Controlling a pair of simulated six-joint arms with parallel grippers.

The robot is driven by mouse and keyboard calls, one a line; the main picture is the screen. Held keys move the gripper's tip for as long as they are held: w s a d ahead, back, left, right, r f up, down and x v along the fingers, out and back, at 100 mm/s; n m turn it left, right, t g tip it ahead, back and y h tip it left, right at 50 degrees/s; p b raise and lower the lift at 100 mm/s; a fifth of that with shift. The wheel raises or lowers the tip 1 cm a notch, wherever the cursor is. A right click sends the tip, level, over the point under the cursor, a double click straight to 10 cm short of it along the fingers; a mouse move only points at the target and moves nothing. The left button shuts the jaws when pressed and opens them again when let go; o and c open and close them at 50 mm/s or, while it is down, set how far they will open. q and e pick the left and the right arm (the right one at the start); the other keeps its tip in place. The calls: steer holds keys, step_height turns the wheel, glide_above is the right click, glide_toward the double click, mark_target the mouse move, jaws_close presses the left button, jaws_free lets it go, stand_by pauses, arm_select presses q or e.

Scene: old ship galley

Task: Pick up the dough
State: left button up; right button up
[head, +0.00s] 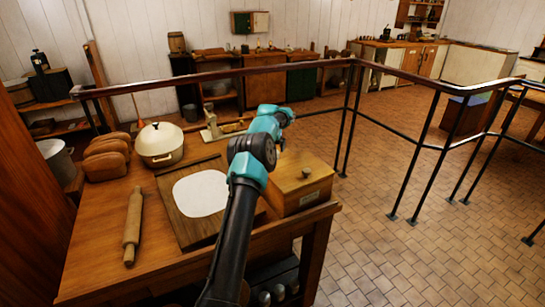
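The dough (200,193) is a flat, pale, rounded sheet. It lies on a dark wooden board (192,231) on the wooden table, in the lower left of the head view. One teal and black arm of mine rises from the bottom of the picture just right of the dough. It passes in front of the board's right part and ends above the far side of a wooden box. I cannot make out gripper fingers at its end, and I cannot tell which arm it is. No other arm shows. Nothing touches the dough from above.
A rolling pin (132,225) lies left of the board. Brown loaves (105,160) and a lidded cream pot (158,145) stand behind. A wooden box with a knob (298,187) stands to the right. A metal railing (230,72) runs behind the table. The front left tabletop is clear.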

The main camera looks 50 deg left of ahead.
arm_select(q)
steer(key=shift+f, duration=0.25)
steer(key=shift+w, duration=0.1)
steer(key=shift+a+x, duration=0.1)
steer(key=shift+x, duration=1.2)
steer(key=shift+a+x, duration=0.15)
steer(key=shift+x, duration=1.2)
steer(key=shift+r, duration=0.1)
steer(key=c, duration=1)
steer(key=shift+r, duration=0.1)
